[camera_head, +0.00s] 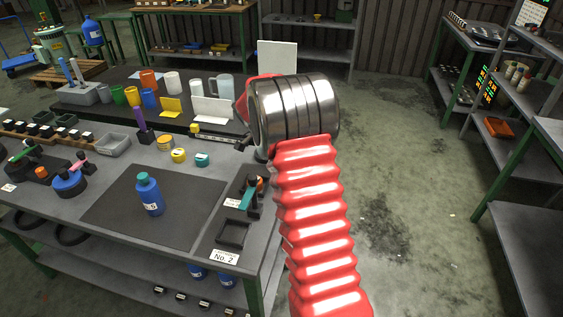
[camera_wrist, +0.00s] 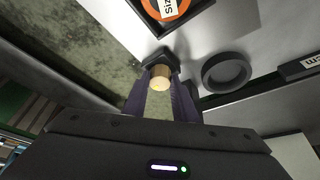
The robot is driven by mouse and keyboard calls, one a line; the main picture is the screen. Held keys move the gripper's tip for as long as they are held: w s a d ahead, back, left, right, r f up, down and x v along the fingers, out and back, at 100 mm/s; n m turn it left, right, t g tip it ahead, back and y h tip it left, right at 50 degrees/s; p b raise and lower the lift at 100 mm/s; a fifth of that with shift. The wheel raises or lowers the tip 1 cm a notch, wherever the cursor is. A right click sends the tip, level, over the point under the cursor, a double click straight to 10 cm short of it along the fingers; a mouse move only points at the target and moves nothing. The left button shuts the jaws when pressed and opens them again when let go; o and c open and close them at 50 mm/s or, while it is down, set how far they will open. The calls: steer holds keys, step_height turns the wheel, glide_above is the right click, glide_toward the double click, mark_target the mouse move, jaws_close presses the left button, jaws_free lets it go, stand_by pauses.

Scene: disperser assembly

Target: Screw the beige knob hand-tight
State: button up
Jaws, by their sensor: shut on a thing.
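In the wrist view, the beige knob (camera_wrist: 160,76) is a small tan cylinder with a paler end face. My gripper (camera_wrist: 160,88) has its two dark purple fingers closed on either side of it. A black angular part (camera_wrist: 158,56) shows directly behind the knob, near the edge of a light grey surface. I cannot tell from this angle whether the knob's thread is engaged or how far. In the head view my red arm and metal joint cover the gripper and the knob, so neither shows there.
The wrist view shows an orange labelled piece (camera_wrist: 169,8) in a black frame and a black ring (camera_wrist: 226,72) close by. In the head view, a blue bottle (camera_head: 150,196) stands on a dark mat (camera_head: 107,207). A teal, black and orange device (camera_head: 247,198) sits at the bench's right side.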

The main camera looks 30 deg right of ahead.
steer(key=shift+w+a, duration=0.15)
steer(key=shift+a, duration=0.05)
steer(key=o, duration=0.7)
steer(key=shift+c, duration=0.2)
steer(key=o, duration=0.4)
steer(key=shift+d, duration=0.1)
steer(key=v, duration=1.3)
steer(key=shift+r, duration=0.35)
